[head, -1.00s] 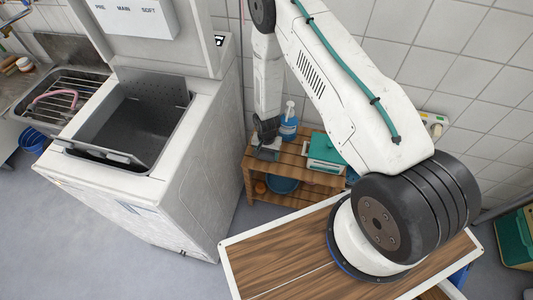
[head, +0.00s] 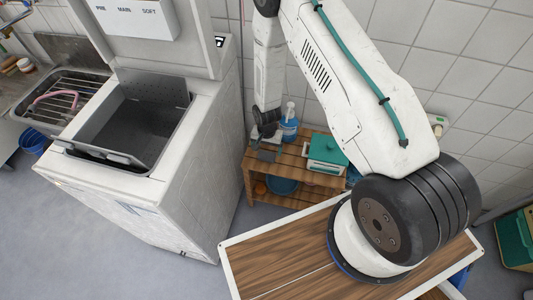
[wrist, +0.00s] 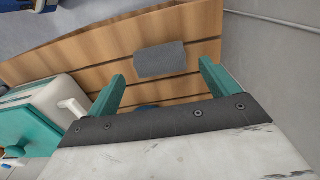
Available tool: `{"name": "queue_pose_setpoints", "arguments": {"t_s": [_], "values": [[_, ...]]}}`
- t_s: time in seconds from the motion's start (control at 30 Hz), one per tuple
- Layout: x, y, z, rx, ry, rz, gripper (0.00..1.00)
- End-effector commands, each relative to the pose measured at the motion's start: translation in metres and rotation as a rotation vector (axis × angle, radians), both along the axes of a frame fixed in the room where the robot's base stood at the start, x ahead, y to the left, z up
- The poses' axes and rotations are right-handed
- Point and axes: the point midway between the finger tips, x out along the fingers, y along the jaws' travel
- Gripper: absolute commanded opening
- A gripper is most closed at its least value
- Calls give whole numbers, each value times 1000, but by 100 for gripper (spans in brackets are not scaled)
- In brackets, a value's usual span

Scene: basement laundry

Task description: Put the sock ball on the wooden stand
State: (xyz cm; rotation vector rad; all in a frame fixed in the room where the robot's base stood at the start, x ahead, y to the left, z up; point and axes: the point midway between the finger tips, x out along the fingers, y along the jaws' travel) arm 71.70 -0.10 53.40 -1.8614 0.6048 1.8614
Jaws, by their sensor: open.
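A small grey rounded block-like item, which I take as the sock ball (wrist: 160,60), lies on the slatted top of the wooden stand (wrist: 105,50). In the head view, the grey item (head: 266,156) is near the left end of the stand's top (head: 292,163). My gripper (wrist: 160,78) is open, its two teal fingers apart with nothing between them touching the item. The item shows beyond the fingertips, in the gap between them. In the head view my gripper (head: 268,138) is just above the item, and its fingers are hard to make out.
A teal-lidded white box (head: 326,150) stands on the stand, right of my gripper. A blue bottle (head: 289,128) stands behind. A blue basin (head: 282,186) sits on the lower shelf. The open washing machine (head: 150,170) is close on the left.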

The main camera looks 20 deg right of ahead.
Motion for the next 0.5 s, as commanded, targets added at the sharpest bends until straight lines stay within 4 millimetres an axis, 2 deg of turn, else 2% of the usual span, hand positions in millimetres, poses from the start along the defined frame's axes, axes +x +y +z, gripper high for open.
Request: {"name": "queue_pose_setpoints", "arguments": {"t_s": [0.1,0.2,0.5], "values": [[0,0,19,0,-1,0,87],[0,0,28,0,0,0,87],[0,0,32,0,1,0,87]]}}
